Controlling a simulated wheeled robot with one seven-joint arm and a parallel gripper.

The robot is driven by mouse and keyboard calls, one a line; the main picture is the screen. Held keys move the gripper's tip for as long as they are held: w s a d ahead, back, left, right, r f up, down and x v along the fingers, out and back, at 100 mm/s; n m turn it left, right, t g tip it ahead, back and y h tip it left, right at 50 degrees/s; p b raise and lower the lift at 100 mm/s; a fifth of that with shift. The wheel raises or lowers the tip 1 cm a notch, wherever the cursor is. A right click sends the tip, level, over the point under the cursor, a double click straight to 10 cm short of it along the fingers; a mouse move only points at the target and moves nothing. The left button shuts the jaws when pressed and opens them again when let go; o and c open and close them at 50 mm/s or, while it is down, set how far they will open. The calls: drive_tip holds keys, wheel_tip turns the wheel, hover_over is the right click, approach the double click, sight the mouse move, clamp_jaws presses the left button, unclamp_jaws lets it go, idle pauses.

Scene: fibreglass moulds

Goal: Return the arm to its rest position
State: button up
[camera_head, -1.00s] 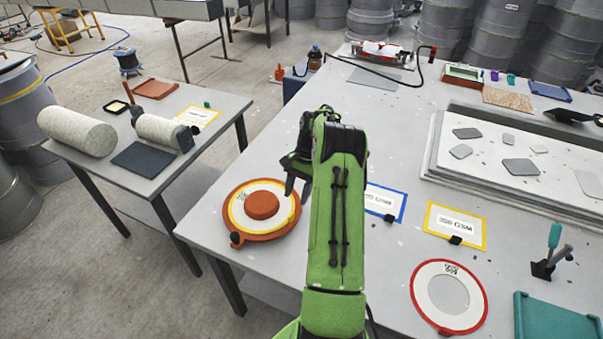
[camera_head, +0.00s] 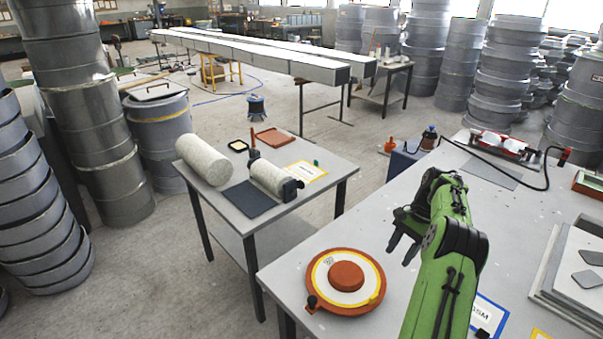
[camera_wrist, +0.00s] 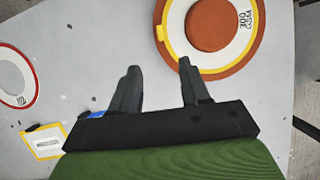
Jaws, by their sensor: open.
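My green arm (camera_head: 440,275) reaches over the grey worktable from the bottom right of the head view. My gripper (camera_head: 398,248) has dark fingers spread apart, with nothing between them. In the wrist view my gripper (camera_wrist: 158,75) is also open and empty. An orange round tool with a white and yellow ring (camera_head: 330,297) lies on the table's near left corner, left of my gripper and apart from it. It also shows in the wrist view (camera_wrist: 245,66), just beyond the fingertips.
A side table (camera_head: 310,212) at left holds fabric rolls (camera_head: 203,160) and a dark pad (camera_head: 249,199). Metal drums (camera_head: 160,130) stand at far left. A yellow-framed card (camera_wrist: 44,143) and a red-ringed disc (camera_wrist: 15,92) lie on the worktable.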

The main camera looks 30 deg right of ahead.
drive_tip(key=w+a+r+n+t+h, duration=0.1)
drive_tip(key=a+r+n+h, duration=0.5)
drive_tip(key=a+r, duration=1.3)
drive_tip(key=s+a+r+n+t+y, duration=0.1)
drive_tip(key=s+a+r+n+t, duration=0.1)
drive_tip(key=s+a+n, duration=0.65)
drive_tip(key=s+a+f+n+t, duration=0.1)
drive_tip(key=s+a+f+t, duration=0.2)
drive_tip(key=s+a, duration=0.4)
drive_tip(key=s+f, duration=0.1)
drive_tip(key=s, duration=0.2)
drive_tip(key=shift+s+a, duration=0.2)
drive_tip(key=shift+a, duration=0.15)
drive_tip(key=shift+n, duration=0.25)
